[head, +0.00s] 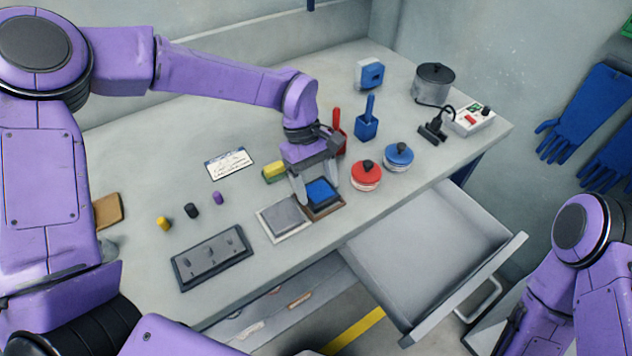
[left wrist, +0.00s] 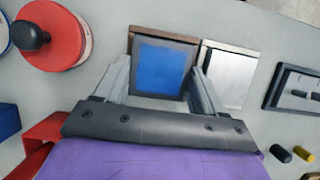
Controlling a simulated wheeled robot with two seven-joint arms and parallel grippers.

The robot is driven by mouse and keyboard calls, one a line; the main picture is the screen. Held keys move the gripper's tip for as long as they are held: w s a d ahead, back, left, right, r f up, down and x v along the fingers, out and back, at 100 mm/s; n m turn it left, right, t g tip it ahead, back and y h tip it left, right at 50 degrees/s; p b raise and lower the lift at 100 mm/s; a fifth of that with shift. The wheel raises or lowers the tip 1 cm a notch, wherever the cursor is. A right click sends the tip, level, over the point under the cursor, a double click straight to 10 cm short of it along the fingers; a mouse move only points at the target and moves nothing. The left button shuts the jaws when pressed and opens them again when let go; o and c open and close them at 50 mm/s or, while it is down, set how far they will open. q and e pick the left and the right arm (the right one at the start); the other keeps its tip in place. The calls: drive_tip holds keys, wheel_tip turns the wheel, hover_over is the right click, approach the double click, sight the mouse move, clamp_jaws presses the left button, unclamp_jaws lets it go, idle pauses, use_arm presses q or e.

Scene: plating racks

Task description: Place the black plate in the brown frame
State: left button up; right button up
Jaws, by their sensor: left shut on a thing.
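My left gripper (head: 316,186) points down near the table's front edge. It is shut on the dark-edged plate with a blue middle (head: 322,193), which I take for the black plate. In the left wrist view the plate (left wrist: 161,68) sits between my two fingers, one at each side. The brown frame (head: 329,212) is under the plate; its rim (left wrist: 165,32) shows along the top of the plate in the left wrist view. The plate lies within or just above the frame; I cannot tell if it touches the bottom. My right gripper is out of view.
A white frame with a grey plate (head: 284,217) adjoins the brown frame. A dark pegged rack (head: 211,258) and small cylinders (head: 191,211) are left. An open drawer (head: 430,250) juts out in front.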

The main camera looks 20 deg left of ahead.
use_arm(q)
drive_tip(key=shift+s+r, duration=0.15)
drive_tip(key=shift+s, duration=0.05)
drive_tip(key=shift+w+f, duration=0.3)
drive_tip(key=shift+f, duration=0.1)
drive_tip(key=o, duration=1.7)
drive_tip(key=shift+s+r, duration=0.1)
drive_tip(key=shift+o, duration=0.2)
drive_tip(key=shift+s, duration=0.1)
drive_tip(key=b+v, duration=0.1)
drive_tip(key=v, duration=0.9)
drive_tip(key=shift+r, duration=0.25)
